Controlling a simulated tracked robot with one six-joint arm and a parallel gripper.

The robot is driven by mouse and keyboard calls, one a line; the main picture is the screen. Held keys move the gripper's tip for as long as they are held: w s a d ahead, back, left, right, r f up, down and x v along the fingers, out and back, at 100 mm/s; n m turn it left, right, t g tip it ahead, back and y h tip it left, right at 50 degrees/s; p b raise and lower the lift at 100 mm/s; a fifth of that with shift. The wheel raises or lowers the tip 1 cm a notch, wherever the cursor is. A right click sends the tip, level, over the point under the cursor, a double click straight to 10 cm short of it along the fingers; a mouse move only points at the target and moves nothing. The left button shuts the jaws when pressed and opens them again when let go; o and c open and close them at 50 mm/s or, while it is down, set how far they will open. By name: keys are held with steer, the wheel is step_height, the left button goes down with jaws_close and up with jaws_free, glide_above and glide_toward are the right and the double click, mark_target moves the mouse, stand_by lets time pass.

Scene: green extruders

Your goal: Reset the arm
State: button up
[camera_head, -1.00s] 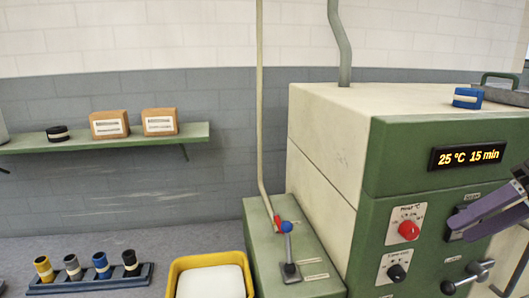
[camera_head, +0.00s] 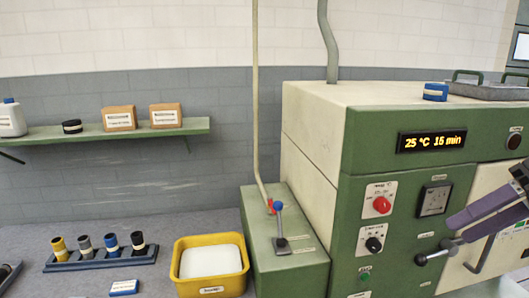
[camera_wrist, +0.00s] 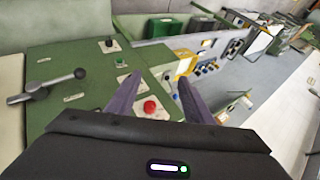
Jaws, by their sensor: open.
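My gripper (camera_wrist: 153,88) shows in the wrist view as two purple fingers, spread apart with nothing between them. In the wrist view the red knob (camera_wrist: 150,106) lies beyond the fingers, near the left one. Whether a finger touches the machine cannot be told.
The machine's display (camera_head: 432,142) reads 25 °C 15 min. A lever handle (camera_head: 436,254) juts out below my gripper. A yellow bin (camera_head: 210,284), a rack of several coloured cylinders (camera_head: 100,260) and a wall shelf (camera_head: 102,135) are at left. The bench (camera_head: 190,228) has bare room behind the bin.

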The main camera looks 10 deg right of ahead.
steer(key=s+a+f+h, duration=0.1)
steer(key=a+f+h, duration=0.1)
steer(key=a+f, duration=0.4)
steer(key=a+f+h, duration=0.2)
steer(key=a+f, duration=0.4)
steer(key=a, duration=0.7)
steer(key=s+a+f+t+h, duration=0.1)
steer(key=a+f+h, duration=0.2)
steer(key=a+f, duration=0.4)
steer(key=a, duration=0.2)
steer(key=shift+s+a+n, duration=0.3)
steer(key=shift+s, duration=0.05)
steer(key=shift+c, duration=0.4)
